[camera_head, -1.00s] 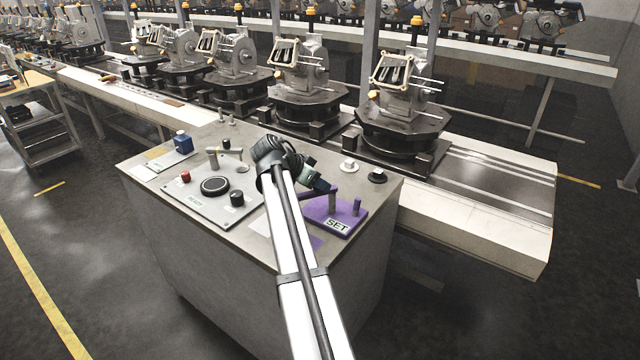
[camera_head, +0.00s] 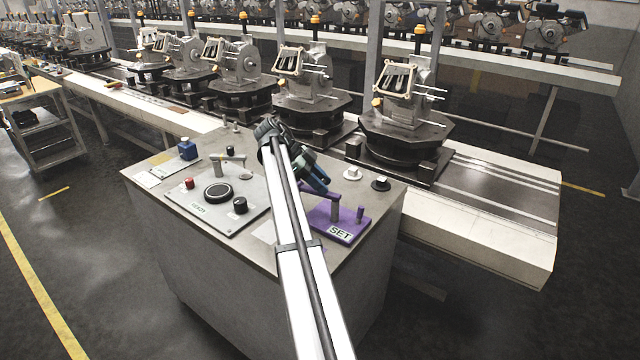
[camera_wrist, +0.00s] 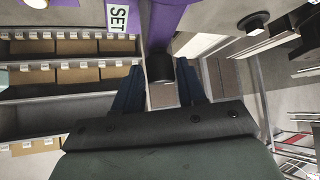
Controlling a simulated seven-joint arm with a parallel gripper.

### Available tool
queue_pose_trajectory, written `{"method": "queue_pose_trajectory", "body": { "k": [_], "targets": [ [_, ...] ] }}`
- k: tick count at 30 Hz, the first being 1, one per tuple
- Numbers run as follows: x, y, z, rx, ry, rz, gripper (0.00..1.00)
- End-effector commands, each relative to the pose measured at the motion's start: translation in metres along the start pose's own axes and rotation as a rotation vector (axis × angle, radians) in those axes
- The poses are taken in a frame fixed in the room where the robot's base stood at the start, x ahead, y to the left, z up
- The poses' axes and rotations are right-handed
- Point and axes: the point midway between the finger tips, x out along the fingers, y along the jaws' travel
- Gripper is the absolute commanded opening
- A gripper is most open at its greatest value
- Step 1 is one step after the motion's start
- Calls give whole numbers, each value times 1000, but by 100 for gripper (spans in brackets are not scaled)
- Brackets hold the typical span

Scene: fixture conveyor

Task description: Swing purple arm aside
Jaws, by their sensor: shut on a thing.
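A purple fixture plate (camera_head: 348,232) with a white SET label (camera_head: 340,233) lies on the right part of the console top. An upright purple post (camera_head: 336,208) and a short purple peg (camera_head: 360,215) stand on it. In the wrist view, the purple arm (camera_wrist: 160,25) ends in a black tip (camera_wrist: 160,68) between my dark blue fingers. My gripper (camera_head: 322,187) is shut on the purple arm, and it also shows in the wrist view (camera_wrist: 158,82). In the head view, my gripper hides most of the arm.
A grey panel (camera_head: 222,212) with several knobs and a lever lies to the left. The conveyor (camera_head: 480,220) with machine fixtures runs behind the console.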

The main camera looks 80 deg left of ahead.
Motion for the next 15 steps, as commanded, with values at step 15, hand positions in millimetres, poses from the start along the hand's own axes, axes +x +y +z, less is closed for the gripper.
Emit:
{"method": "queue_pose_trajectory", "body": {
  "k": [15],
  "targets": [
    [-1,-8,0,58,-3,50,0]
  ]
}}
